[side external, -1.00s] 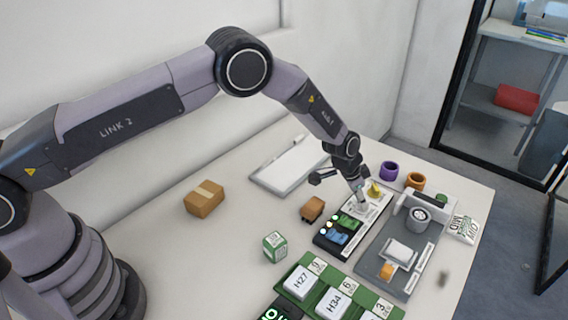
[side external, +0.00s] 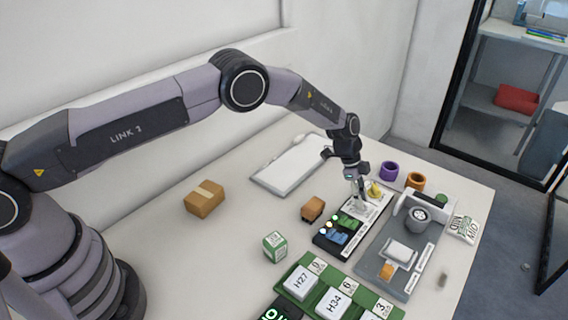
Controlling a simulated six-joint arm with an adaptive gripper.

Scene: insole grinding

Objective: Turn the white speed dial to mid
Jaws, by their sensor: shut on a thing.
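The control panel (side external: 325,243) lies on the table at centre right. It has a black part with green and blue switches and a white part behind them. A yellow knob (side external: 374,190) stands at its far end. My gripper (side external: 359,207) points down onto the white part of the panel, just in front of the yellow knob. Its fingers are shut at the spot of the white speed dial. The dial is small and mostly hidden between the fingers, so its pointer and setting cannot be read.
The grey grinder unit (side external: 372,262) stands just right of the panel. Purple (side external: 389,171) and orange (side external: 415,180) cups stand behind. A brown block (side external: 313,209) and green-white box (side external: 275,247) are left of the panel. A green tray (side external: 286,290) is in front.

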